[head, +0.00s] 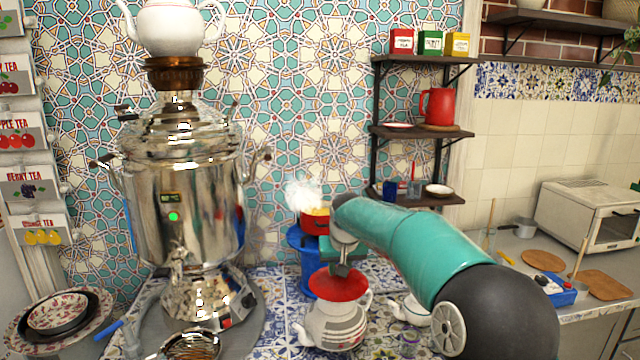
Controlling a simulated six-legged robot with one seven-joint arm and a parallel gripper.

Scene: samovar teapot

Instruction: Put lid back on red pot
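The red pot (315,222) is small and open, with yellow contents and white steam rising from it. It sits on a blue stand (306,262) near the tiled back wall. My gripper (341,270) points down in front of the stand and is shut on the red lid (338,286) from above; the fingertips are small in view. The lid is roughly level and shows in front of the top of a white teapot (335,326). I cannot tell how much gap there is between lid and teapot. My forearm hides part of the area right of the pot.
A large silver samovar (188,215) with a white teapot (170,28) on top stands at left. Shelves (425,131) with a red jug (437,106) hang behind my arm. Another white pot (412,309) and a glass (408,340) stand on the tiled table.

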